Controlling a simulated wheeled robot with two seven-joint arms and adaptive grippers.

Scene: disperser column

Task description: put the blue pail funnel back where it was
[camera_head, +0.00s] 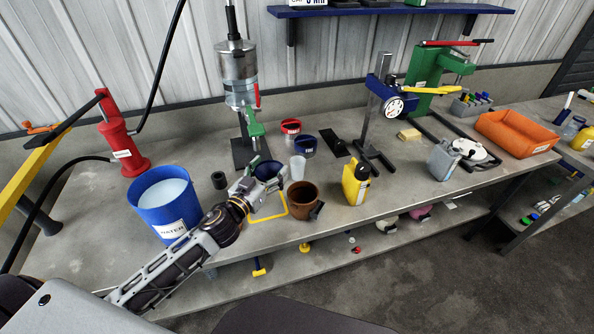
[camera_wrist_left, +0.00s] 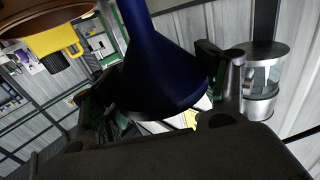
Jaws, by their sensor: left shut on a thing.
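My left gripper (camera_head: 258,178) is shut on the dark blue funnel (camera_head: 268,170), over the front middle of the bench. The funnel also shows in the left wrist view (camera_wrist_left: 160,62), large and between the fingers (camera_wrist_left: 165,95). In the head view the gripper hides part of it. A yellow square outline (camera_head: 284,203) is on the bench just below the gripper, partly covered by my arm. The blue water pail (camera_head: 165,211) stands to the left of the gripper, upright and full of pale liquid. My right gripper is not in view.
A brown pot (camera_head: 303,200) stands close right of the gripper, with a yellow jug (camera_head: 355,183) beyond it. A pale cup (camera_head: 298,168), a dark blue tub (camera_head: 304,146) and a red tub (camera_head: 290,129) stand behind.

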